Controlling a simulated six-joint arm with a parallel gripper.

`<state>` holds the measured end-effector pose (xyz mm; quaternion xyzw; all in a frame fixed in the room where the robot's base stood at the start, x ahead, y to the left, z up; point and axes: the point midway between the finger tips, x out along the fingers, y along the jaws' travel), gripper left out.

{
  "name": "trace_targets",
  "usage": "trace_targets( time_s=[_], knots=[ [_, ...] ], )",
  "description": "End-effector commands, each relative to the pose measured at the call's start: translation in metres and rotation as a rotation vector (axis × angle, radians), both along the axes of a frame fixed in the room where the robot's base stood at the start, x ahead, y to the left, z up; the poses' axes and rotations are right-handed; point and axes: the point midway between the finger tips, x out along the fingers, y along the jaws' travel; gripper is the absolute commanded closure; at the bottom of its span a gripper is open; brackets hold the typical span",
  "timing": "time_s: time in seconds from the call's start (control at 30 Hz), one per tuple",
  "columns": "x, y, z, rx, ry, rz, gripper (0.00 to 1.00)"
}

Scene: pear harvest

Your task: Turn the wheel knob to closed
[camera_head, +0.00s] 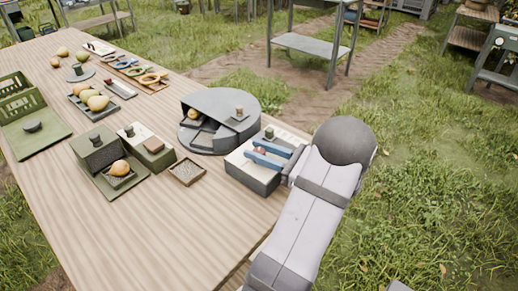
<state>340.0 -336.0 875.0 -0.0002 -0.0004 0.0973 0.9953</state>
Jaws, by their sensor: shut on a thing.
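My gripper (266,154) has two blue jaws and reaches in from the right over a pale-topped grey box (250,176) near the table's right edge. The jaws are shut on a small brown knob (262,151), which I take to be the wheel knob. Most of the knob is hidden between the jaws. A second, dark knob (269,131) stands upright on the box just behind the jaws, apart from them. Any open or closed marking is too small or hidden to read.
A grey round drum with an open front (222,103) stands just left of the box. A small tray (187,172), green boxes (97,152) and a green crate (38,134) stand farther left. The wooden table's (195,225) front part is clear.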

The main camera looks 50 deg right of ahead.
Motion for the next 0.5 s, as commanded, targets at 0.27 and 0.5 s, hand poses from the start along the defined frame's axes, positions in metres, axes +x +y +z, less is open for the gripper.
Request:
trace_targets(
  time_s=[0.27, 0.5],
  knots=[
    [0.0009, -0.0006, 0.0026, -0.003, -0.003, 0.175, 0.93],
    [0.0001, -0.0001, 0.0013, 0.0, -0.002, 0.226, 0.93]
  ],
)
